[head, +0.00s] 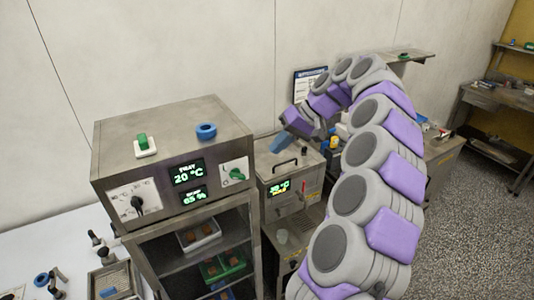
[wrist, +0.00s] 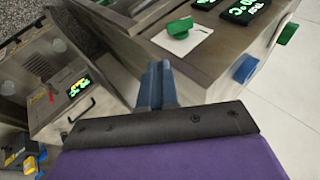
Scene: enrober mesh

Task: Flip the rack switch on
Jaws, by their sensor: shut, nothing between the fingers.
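The steel rack cabinet (head: 173,122) stands at the left of the head view with lit green displays on its front. A green rotary knob (head: 236,174) on a white plate is at the front's right side; it also shows in the wrist view (wrist: 180,29). A green rocker on a white base (head: 143,145) sits on the cabinet's top; its green part shows at the wrist view's right (wrist: 288,34). I cannot tell which is the rack switch. My gripper (head: 277,146) is shut and empty, its blue fingertips (wrist: 156,68) apparently short of the front knob.
A black dial (head: 137,206) is on the front's left. A smaller steel machine (head: 290,167) with a handle and display stands right of the cabinet, below my gripper.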

